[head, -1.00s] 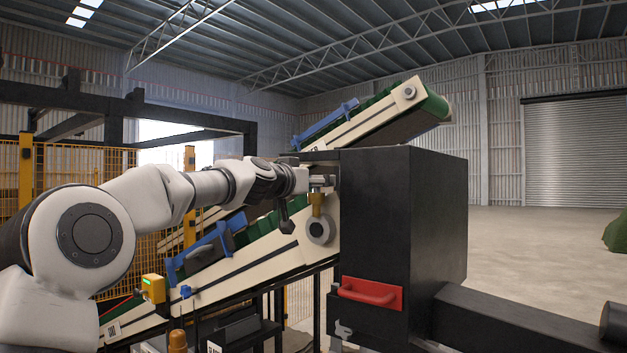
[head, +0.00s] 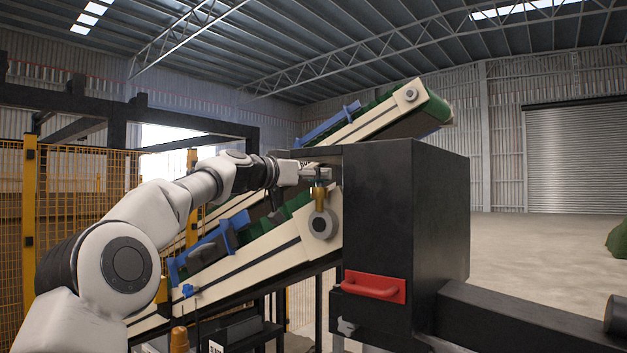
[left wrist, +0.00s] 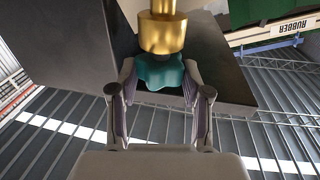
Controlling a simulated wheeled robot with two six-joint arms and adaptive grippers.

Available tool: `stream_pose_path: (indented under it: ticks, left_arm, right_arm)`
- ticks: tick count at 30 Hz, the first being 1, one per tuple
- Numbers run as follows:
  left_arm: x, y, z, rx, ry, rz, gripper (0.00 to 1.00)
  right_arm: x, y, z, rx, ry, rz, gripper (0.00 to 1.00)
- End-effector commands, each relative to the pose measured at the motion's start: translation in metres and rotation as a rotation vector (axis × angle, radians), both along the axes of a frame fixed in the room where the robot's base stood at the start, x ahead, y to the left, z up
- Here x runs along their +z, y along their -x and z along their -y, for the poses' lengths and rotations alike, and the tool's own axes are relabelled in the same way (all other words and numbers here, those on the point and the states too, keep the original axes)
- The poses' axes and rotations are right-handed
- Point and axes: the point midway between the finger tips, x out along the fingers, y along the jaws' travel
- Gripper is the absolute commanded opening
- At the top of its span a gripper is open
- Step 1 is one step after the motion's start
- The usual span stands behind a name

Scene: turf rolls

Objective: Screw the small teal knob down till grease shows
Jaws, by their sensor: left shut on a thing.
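The small teal knob (left wrist: 163,73) sits between the two fingers of my left gripper (left wrist: 162,95) in the left wrist view, directly against the brass grease cup (left wrist: 161,32). The fingers are closed on its sides. In the head view the brass cup (head: 319,198) stands above the conveyor's round roller end, and my left gripper (head: 312,172) reaches it from the left. The knob is small there and partly covered by the gripper. No grease can be made out. My right gripper is not in view.
A large black box (head: 405,240) with a red handle (head: 372,287) stands just right of the cup. The inclined green-belt conveyor (head: 262,247) runs below my left arm. A yellow mesh fence (head: 85,215) stands at the left. Open floor lies at the right.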

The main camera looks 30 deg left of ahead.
Motion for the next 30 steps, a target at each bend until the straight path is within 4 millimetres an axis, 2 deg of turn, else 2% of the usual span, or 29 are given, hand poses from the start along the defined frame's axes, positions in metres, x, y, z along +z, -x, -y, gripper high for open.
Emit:
stream_pose_path:
  ticks: [6,12,28,29,30]
  left_arm:
    - [0.002,-0.003,-0.003,-0.141,0.0,-0.006,0.13]
    - [0.0,-0.003,-0.002,-0.228,-0.003,-0.007,0.13]
    - [-0.004,-0.003,-0.001,-0.268,-0.003,-0.01,0.13]
    - [-0.004,-0.003,-0.001,-0.268,-0.003,-0.01,0.51]
    - [-0.004,-0.003,-0.001,-0.268,-0.003,-0.01,0.65]
  right_arm:
    - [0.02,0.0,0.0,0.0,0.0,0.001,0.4]
    - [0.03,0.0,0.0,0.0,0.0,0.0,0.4]
    - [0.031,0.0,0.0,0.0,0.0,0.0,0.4]
    - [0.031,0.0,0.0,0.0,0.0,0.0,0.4]
    - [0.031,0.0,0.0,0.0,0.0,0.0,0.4]
